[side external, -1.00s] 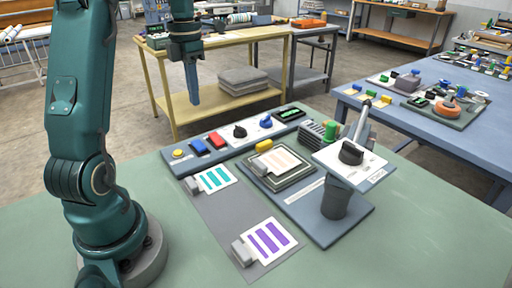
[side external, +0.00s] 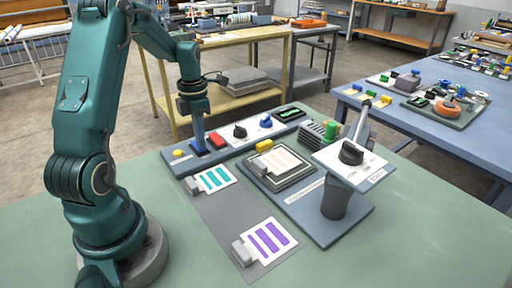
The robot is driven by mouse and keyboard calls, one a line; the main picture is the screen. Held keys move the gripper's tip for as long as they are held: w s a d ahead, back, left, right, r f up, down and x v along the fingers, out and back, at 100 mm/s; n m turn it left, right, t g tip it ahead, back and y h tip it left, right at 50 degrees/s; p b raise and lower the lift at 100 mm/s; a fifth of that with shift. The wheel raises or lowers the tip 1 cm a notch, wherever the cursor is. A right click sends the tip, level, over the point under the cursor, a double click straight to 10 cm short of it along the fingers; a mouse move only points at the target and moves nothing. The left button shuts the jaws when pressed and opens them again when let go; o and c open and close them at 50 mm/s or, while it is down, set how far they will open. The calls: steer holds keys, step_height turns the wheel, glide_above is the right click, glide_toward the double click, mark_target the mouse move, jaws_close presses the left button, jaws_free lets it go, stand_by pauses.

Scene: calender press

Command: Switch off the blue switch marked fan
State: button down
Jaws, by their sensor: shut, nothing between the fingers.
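My gripper (side external: 200,147) is shut and points straight down, its tip at the blue switch (side external: 196,152) on the control strip (side external: 180,163). The fingers cover most of the switch, so I cannot tell which way it is tipped or whether the tip is touching it. The fan marking is too small to read. A red switch (side external: 216,140) sits just right of the blue one.
A yellow button (side external: 178,153) is left of the blue switch. Cards with teal (side external: 215,179) and purple stripes (side external: 268,237) lie in front.

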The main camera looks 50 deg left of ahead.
steer(key=shift+f, duration=0.2)
steer(key=shift+a+r, duration=0.1)
steer(key=shift+a, duration=0.05)
stand_by(0.3)
steer(key=shift+a+r, duration=0.25)
steer(key=shift+a, duration=0.3)
steer(key=d+r, duration=0.3)
steer(key=r, duration=1)
steer(key=shift+r, duration=0.4)
